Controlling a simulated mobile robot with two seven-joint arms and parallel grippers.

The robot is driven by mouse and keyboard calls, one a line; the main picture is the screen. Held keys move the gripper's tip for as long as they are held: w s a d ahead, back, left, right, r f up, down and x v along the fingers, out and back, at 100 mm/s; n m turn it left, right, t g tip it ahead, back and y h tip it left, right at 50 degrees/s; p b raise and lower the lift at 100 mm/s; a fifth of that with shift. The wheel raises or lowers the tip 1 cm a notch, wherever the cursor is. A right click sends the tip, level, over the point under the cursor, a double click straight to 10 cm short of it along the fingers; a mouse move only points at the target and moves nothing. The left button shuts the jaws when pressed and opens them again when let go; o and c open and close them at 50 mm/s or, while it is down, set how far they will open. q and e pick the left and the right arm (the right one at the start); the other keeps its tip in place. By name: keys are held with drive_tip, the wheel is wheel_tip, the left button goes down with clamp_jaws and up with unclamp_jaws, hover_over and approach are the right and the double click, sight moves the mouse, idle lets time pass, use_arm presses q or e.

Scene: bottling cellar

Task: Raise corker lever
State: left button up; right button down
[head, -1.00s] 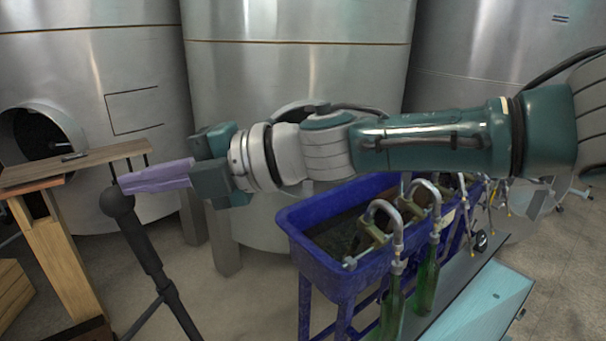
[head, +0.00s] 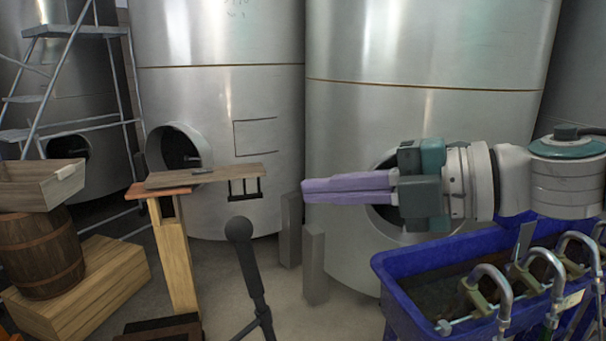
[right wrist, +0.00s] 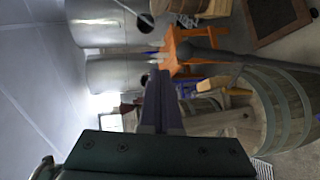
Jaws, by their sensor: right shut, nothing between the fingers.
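The corker lever (head: 253,275) is a dark rod with a rounded black knob at its upper end. It stands steeply, leaning a little, left of centre in the head view; its lower end is cut off by the frame. A dark rod with a thick end, apparently this lever (right wrist: 225,57), also crosses the upper right of the right wrist view. My right gripper (head: 304,190) has long purple fingers, shut and empty, pointing left. Its tips appear right of the knob and slightly higher in the picture, apart from it. My left gripper is not in view.
A wooden post carries a board (head: 235,174) left of the lever. A barrel (head: 40,255) and a wooden crate (head: 85,290) stand farther left. A blue trough (head: 400,275) with curved filler spouts is below my right arm. Large steel tanks (head: 430,50) fill the back.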

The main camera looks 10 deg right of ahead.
drive_tip(key=shift+s+d+r, duration=0.95)
drive_tip(key=shift+d+r, duration=0.05)
drive_tip(key=shift+d, duration=0.1)
